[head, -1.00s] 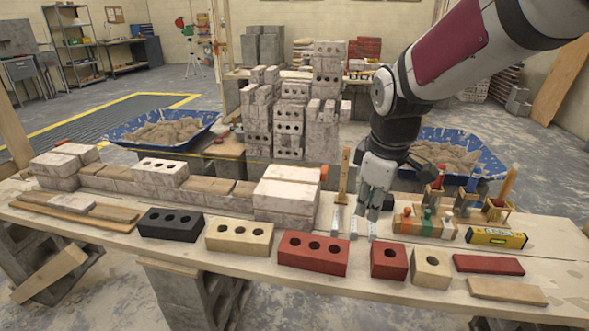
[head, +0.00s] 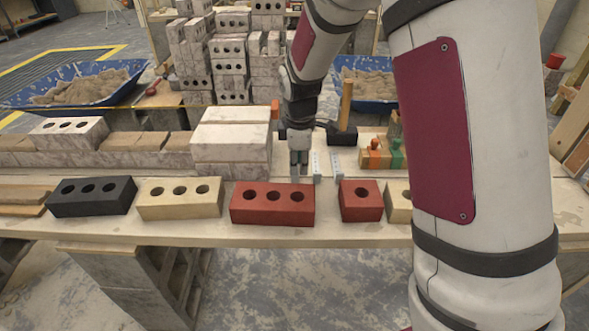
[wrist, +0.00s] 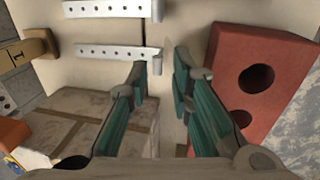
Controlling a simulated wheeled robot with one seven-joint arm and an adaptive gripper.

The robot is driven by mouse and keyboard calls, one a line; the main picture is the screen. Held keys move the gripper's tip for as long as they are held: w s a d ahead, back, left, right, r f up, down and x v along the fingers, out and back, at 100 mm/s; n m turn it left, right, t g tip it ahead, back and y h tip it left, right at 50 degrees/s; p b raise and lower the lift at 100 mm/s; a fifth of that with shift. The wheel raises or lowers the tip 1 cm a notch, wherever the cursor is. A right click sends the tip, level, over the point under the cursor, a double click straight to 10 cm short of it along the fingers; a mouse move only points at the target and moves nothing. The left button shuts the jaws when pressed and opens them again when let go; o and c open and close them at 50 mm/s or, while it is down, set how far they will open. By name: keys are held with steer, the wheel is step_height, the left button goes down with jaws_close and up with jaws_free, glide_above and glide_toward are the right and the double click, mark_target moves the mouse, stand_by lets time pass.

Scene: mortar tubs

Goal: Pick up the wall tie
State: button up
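Two pale metal wall ties with rows of holes lie on the bench, apart from each other. In the head view, one tie (head: 316,167) is just right of my gripper (head: 299,168) and the other tie (head: 337,167) is further right. In the wrist view, the nearer tie (wrist: 108,51) has its bent end beside my left fingertip, and the farther tie (wrist: 105,9) crosses the top edge. My gripper also shows in the wrist view (wrist: 167,72), open, with bare bench between its fingers. I cannot tell whether a finger touches the nearer tie.
A white brick stack (head: 231,146) stands close left of my gripper. A three-hole red brick (head: 272,203) lies just in front, with a smaller red brick (head: 360,201) to its right. A hammer (head: 346,105) stands behind the ties. My arm hides the right bench.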

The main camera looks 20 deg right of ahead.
steer(key=shift+w+f+b, duration=0.25)
steer(key=shift+f+b, duration=0.15)
steer(key=shift+f, duration=0.55)
steer(key=shift+w+f+b, duration=0.2)
steer(key=shift+f+b, duration=0.15)
steer(key=shift+f, duration=0.6)
steer(key=shift+w+f+b, duration=0.25)
steer(key=shift+f+b, duration=0.15)
steer(key=shift+f, duration=0.55)
steer(key=shift+r, duration=0.1)
steer(key=shift+c, duration=0.6)
jaws_close()
